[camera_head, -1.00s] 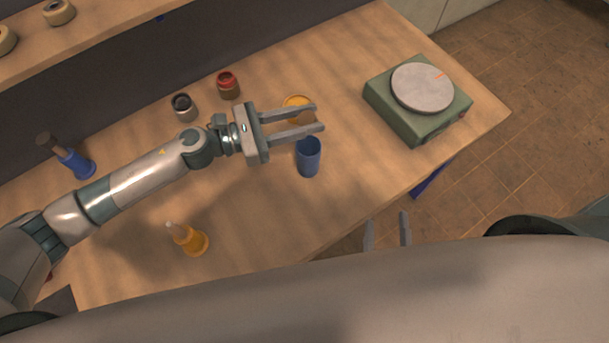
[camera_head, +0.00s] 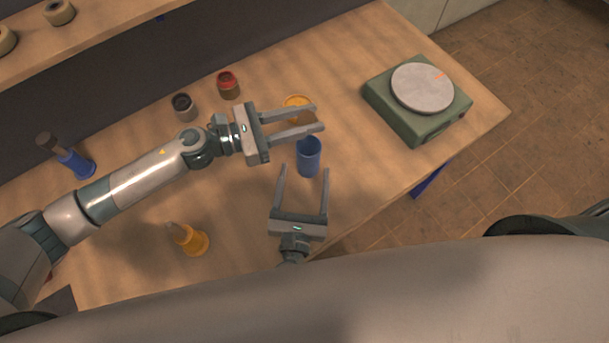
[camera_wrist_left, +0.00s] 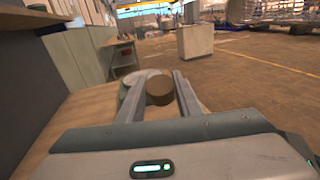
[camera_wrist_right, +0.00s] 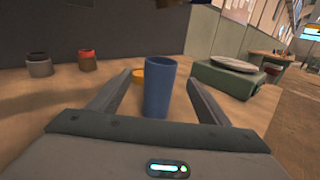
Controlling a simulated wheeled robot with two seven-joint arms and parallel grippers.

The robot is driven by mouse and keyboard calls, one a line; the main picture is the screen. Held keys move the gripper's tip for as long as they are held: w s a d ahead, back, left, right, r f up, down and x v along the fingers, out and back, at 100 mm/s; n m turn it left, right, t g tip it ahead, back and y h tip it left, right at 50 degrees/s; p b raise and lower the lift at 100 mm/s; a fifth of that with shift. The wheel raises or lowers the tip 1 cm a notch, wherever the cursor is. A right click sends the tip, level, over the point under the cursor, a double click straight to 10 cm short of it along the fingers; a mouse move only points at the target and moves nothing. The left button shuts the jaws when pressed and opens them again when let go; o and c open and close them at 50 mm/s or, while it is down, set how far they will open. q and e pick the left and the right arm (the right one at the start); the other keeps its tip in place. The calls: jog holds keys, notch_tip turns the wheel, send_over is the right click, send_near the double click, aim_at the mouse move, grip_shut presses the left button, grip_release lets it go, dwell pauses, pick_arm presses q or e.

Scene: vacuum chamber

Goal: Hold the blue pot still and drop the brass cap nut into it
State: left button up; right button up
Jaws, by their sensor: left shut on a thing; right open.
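The blue pot (camera_head: 308,158) stands upright on the wooden table, and it shows straight ahead in the right wrist view (camera_wrist_right: 160,90). My right gripper (camera_head: 304,170) is open, pointing at the pot from the near side, its fingertips near the pot's left and right sides. I cannot tell whether they touch it. My left gripper (camera_head: 318,117) is shut on the brass cap nut (camera_wrist_left: 160,90), a brownish round piece between the fingers in the left wrist view. It is held above the table, just behind the pot's mouth in the head view.
A yellow container (camera_head: 297,101) stands behind the left fingers. A green scale (camera_head: 408,115) with a round plate is at the right. A red-topped jar (camera_head: 228,85), a dark-topped jar (camera_head: 184,107), a yellow bottle (camera_head: 189,240) and a blue-based item (camera_head: 76,163) stand further left.

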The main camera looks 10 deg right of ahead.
aim_at(309, 139)
jog(key=shift+w, duration=0.1)
jog(key=x, duration=1.1)
jog(key=shift+w+d, duration=0.25)
jog(key=shift+w, duration=0.05)
jog(key=c, duration=1.2)
